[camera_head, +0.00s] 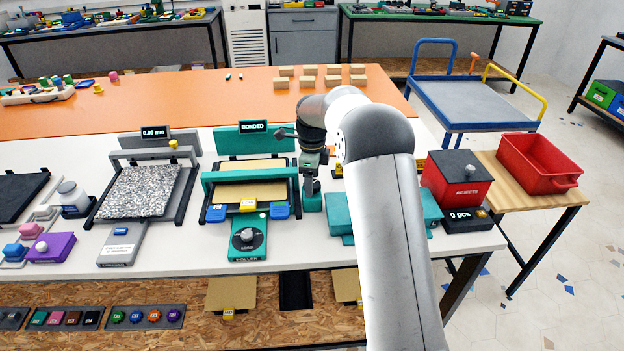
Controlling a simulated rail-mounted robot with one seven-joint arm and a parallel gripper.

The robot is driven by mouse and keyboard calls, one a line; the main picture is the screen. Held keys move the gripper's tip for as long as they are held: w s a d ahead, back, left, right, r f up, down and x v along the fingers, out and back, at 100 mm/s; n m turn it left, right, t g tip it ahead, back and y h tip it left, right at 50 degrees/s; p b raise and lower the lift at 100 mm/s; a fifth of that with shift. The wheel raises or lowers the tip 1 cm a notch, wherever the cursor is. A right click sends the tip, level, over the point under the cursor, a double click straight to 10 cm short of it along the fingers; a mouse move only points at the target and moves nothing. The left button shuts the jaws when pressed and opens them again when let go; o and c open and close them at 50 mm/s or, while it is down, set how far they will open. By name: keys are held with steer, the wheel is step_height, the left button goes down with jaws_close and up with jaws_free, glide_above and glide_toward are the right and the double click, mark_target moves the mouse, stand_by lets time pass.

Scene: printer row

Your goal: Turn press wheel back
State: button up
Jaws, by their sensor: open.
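The teal roller station (207,186) stands on the white bench under a display reading BONDED, with a tan sheet in it. In front of it is a teal panel labelled ROLLER with a round dark knob (248,237). My gripper (311,178) hangs at the station's right end, above a small teal block. It is open, small in the view and partly merged with dark parts there. My arm covers much of the teal unit (341,222) to the right. I cannot make out a press wheel for certain; it may be hidden by my wrist or arm.
A grey speckled plate (140,190) lies in the station to the left, under a 0.00 mm display. A dark-lidded red rejects box (455,182) and an open red bin (540,165) stand right. Tan blocks (308,71) sit on the orange table behind. The bench front is partly clear.

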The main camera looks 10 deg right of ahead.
steer(key=shift+f, duration=0.25)
steer(key=c, duration=1)
